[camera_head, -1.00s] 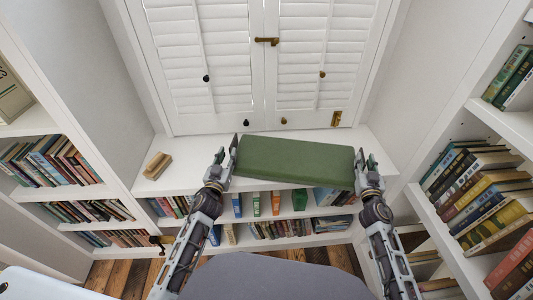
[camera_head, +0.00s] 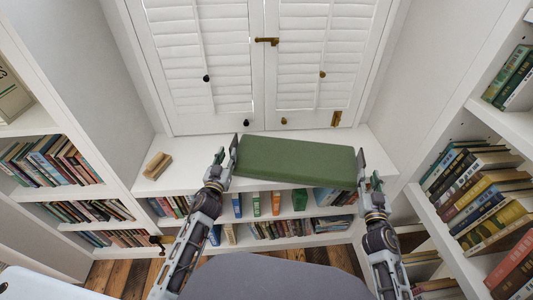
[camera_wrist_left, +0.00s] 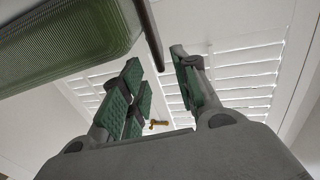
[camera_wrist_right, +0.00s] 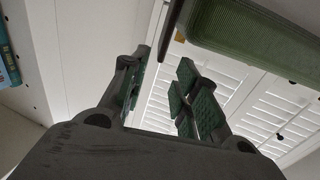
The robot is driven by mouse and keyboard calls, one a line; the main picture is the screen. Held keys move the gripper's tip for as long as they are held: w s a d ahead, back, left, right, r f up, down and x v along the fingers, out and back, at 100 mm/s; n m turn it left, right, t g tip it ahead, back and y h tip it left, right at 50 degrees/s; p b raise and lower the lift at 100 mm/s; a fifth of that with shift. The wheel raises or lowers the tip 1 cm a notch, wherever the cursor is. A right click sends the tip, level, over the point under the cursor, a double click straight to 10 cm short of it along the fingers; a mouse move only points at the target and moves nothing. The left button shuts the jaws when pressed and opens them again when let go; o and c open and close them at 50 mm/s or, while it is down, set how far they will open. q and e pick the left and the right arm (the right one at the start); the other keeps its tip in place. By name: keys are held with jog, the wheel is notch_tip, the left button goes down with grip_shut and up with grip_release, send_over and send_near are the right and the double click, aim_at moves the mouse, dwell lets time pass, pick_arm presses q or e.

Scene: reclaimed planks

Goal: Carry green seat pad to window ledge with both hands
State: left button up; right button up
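The green seat pad (camera_head: 297,162) lies level over the white window ledge (camera_head: 190,177), in front of the shutters. I cannot tell whether it touches the ledge. A dark upright piece stands at each short end of it. My left gripper (camera_head: 222,160) is at the pad's left end and my right gripper (camera_head: 371,166) at its right end. In the left wrist view the left fingers (camera_wrist_left: 160,80) are apart, with the pad (camera_wrist_left: 60,40) off to one side. In the right wrist view the right fingers (camera_wrist_right: 160,85) are also apart, beside the pad (camera_wrist_right: 250,35).
A small tan block (camera_head: 157,165) lies on the ledge's left part. Closed white shutters (camera_head: 262,70) stand behind. Bookshelves flank both sides, with books (camera_head: 480,195) close to my right arm. More books (camera_head: 280,229) stand below the ledge.

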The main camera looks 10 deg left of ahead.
jog(key=shift+s, duration=0.55)
pick_arm(q)
jog(key=shift+d, duration=0.1)
pick_arm(e)
jog(key=shift+d, duration=0.1)
dwell(0.3)
pick_arm(q)
jog(key=shift+f, duration=0.1)
pick_arm(e)
jog(key=shift+s, duration=0.15)
